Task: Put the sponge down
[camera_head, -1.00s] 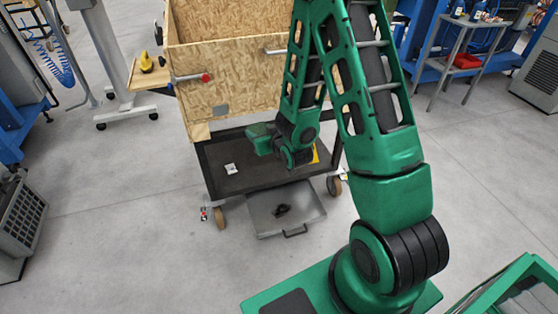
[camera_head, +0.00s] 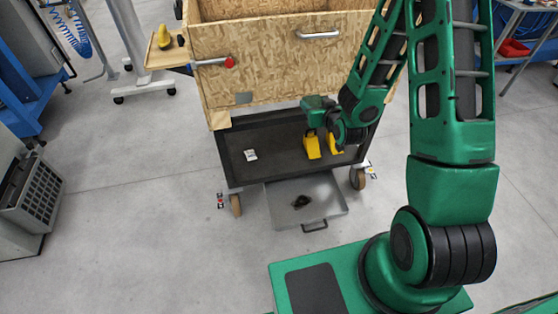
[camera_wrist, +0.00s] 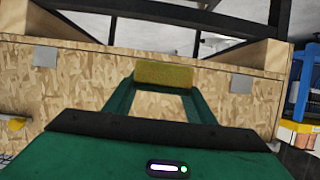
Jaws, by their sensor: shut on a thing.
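In the wrist view the yellow sponge (camera_wrist: 165,75) is pinched between the two green fingertips of my gripper (camera_wrist: 164,84). In the head view my gripper (camera_head: 316,122) is by the front of the wooden box, over the right part of the black lower shelf (camera_head: 272,160). Two yellow pieces show there. The left yellow piece (camera_head: 312,147) is directly below my gripper and looks like the held sponge. The right yellow piece (camera_head: 334,143) is partly hidden by my wrist. I cannot tell whether the held sponge touches the shelf.
A small white item (camera_head: 250,155) lies on the shelf's left part, with bare shelf between it and my gripper. The wooden box (camera_head: 270,65) stands above the shelf. A grey tray (camera_head: 330,205) with a dark item lies below the shelf's front edge.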

